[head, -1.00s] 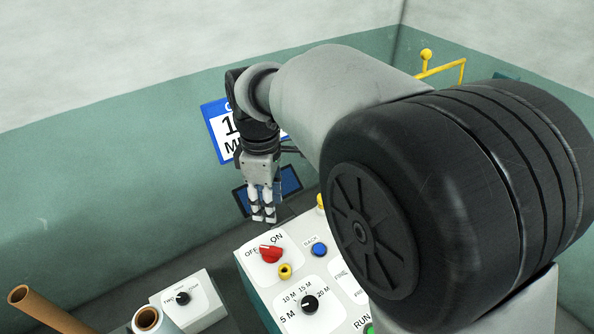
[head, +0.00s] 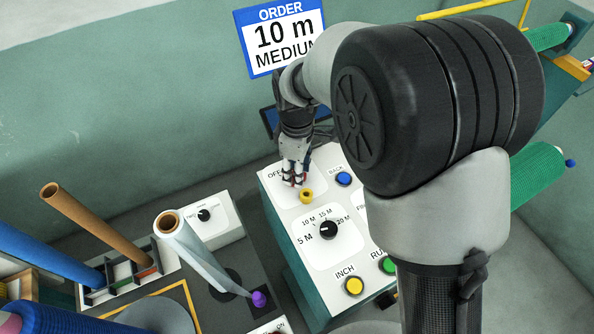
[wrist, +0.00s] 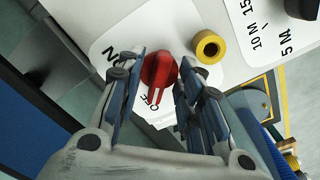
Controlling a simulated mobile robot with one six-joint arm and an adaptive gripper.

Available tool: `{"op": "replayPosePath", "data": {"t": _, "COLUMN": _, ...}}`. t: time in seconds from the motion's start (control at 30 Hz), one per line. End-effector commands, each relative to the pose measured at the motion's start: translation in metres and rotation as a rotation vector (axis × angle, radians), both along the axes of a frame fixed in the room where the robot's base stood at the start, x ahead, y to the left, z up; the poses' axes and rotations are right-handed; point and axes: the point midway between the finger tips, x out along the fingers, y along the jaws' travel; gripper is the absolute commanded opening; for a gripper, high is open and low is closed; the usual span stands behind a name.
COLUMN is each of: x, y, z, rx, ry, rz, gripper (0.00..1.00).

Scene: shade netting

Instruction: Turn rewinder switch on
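The red rewinder switch (wrist: 160,72) sits on a white label plate on the control panel (head: 312,250). In the wrist view its white pointer line faces the word OFF; the word ON is partly hidden by a finger. My gripper (wrist: 158,62) is open, with one finger on each side of the switch. I cannot tell if the fingers touch it. In the head view my gripper (head: 294,181) points down at the panel's upper left corner and hides nearly all of the switch.
A yellow ring (head: 306,195) sits close beside the switch. A blue BACK button (head: 344,179), a black length dial (head: 328,230), a yellow INCH button (head: 354,285) and a green RUN button (head: 388,265) share the panel. An order sign (head: 280,38) reads 10 m MEDIUM.

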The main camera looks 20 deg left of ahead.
Motion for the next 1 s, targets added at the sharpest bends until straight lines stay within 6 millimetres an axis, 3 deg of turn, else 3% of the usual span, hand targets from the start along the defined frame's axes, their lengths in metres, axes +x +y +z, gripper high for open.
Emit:
{"op": "replayPosePath", "data": {"t": 0.33, "x": -0.0001, "y": 0.0000, "z": -0.0034, "rx": 0.000, "ry": 0.000, "rz": 0.000, "gripper": 0.33}}
{"op": "replayPosePath", "data": {"t": 0.8, "x": 0.0000, "y": 0.0001, "z": -0.0031, "rx": 0.000, "ry": 0.000, "rz": 0.000, "gripper": 0.01}}
{"op": "replayPosePath", "data": {"t": 1.0, "x": 0.0000, "y": 0.0001, "z": -0.0030, "rx": 0.000, "ry": 0.000, "rz": 0.000, "gripper": 0.00}}
